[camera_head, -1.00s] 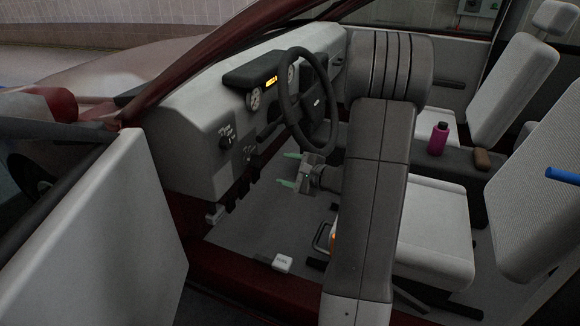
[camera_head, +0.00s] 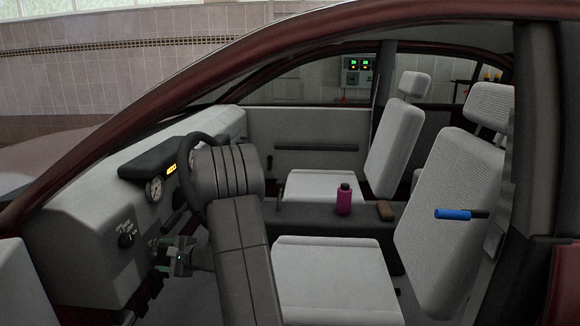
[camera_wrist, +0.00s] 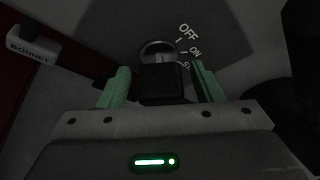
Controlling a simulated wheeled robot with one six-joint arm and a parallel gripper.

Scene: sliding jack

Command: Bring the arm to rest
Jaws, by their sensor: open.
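My gripper (camera_head: 162,257) is low in front of the dashboard, below the steering wheel (camera_head: 193,178), partly beside my own arm. In the wrist view my gripper (camera_wrist: 160,87) has its two green fingers apart. A black block (camera_wrist: 162,82), which looks like a key head, sits between them with visible gaps at both sides. Behind it is a round metal lock (camera_wrist: 160,50) with the labels OFF and ON beside it. I cannot tell whether either finger touches anything.
A BONNET lever (camera_wrist: 33,45) is at the upper left of the wrist view. The dashboard (camera_head: 85,235), driver's seat (camera_head: 325,270) and steering wheel crowd my arm. A magenta bottle (camera_head: 343,199) stands on the console. A blue-handled tool (camera_head: 453,214) shows by the seat back.

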